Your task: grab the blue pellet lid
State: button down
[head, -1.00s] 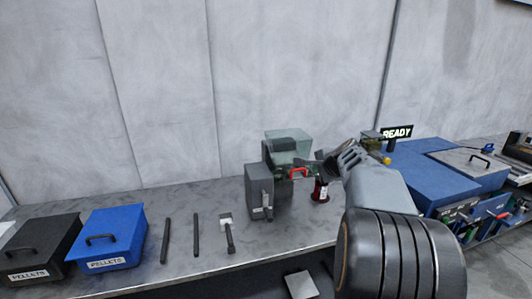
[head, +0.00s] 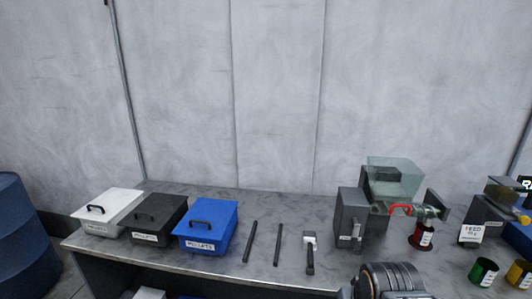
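The blue pellet box (head: 206,240) stands on the grey bench, the rightmost of three boxes in a row. Its blue lid (head: 212,216) is on top, with a black arched handle (head: 200,210) and a label reading PELLETS on the front. Part of my arm shows at the bottom edge, right of centre. My gripper is out of the frame, so its state is hidden.
A black box (head: 151,223) and a white box (head: 104,213) stand left of the blue one. Two dark rods (head: 250,241) and a hammer-like tool (head: 310,254) lie to its right. A grey machine (head: 350,217) stands further right. A blue barrel (head: 20,230) is at far left.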

aim_at(207, 218)
jog(key=u, duration=0.4)
jog(key=k, duration=0.5)
jog(key=u, duration=1.45)
jog(key=i, duration=2.15)
jog(key=z, duration=0.3)
